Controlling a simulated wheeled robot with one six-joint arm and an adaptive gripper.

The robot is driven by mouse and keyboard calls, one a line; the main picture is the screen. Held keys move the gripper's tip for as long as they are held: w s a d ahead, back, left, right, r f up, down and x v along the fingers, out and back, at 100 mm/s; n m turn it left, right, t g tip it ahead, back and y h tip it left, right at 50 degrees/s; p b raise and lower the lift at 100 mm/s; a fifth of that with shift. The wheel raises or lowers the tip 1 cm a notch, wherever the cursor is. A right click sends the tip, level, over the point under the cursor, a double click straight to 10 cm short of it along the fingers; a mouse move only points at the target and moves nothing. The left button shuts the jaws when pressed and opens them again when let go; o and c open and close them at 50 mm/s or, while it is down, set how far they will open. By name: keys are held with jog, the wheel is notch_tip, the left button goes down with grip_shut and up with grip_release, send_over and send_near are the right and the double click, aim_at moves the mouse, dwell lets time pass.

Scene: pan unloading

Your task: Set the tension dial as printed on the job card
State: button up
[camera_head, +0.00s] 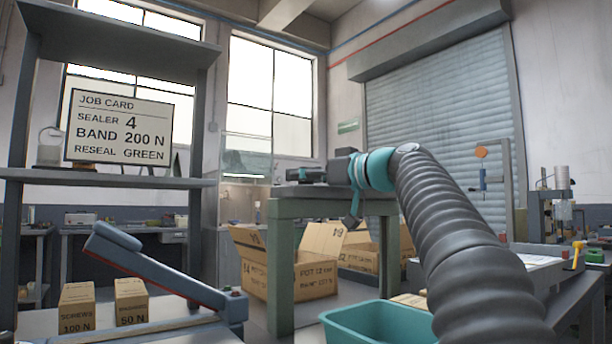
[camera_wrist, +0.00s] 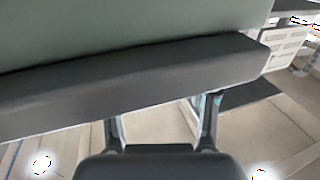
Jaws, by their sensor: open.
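The job card (camera_head: 118,126) stands on a shelf at the left in the head view. It reads "SEALER 4", "BAND 200 N" and "RESEAL GREEN".
A sealer with a raised blue-grey arm (camera_head: 160,265) stands at the left, beside small cartons labelled "SCREWS 100 N" (camera_head: 77,308) and "50 N" (camera_head: 131,302). Open cardboard boxes (camera_head: 310,278) stand around the stand. A teal bin (camera_head: 370,325) is at the front.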

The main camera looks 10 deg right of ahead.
grip_shut()
jog(key=shift+m+t+h, duration=0.3)
jog(key=shift+h, duration=0.1)
jog(key=shift+m+t+h+b, duration=0.4)
jog(key=shift+h+b, duration=0.15)
jog(key=shift+h, duration=0.05)
jog(key=m+t+h, duration=0.1)
jog(key=m+h, duration=0.1)
jog(key=h, duration=0.1)
jog(key=shift+r+m+t+h, duration=0.15)
jog(key=shift+m+t+h, duration=0.15)
jog(key=shift+t+h, duration=0.1)
jog(key=shift+m+t+h+p, duration=0.3)
jog(key=shift+m+h+p, duration=0.5)
jog(key=shift+h, duration=0.2)
jog(key=shift+m+h+p, duration=0.5)
jog(key=shift+h+p, duration=0.1)
jog(key=shift+h, duration=0.2)
jog(key=shift+m+h+p, duration=0.7)
jog(key=shift+h+p, duration=0.35)
jog(key=shift+h, duration=0.05)
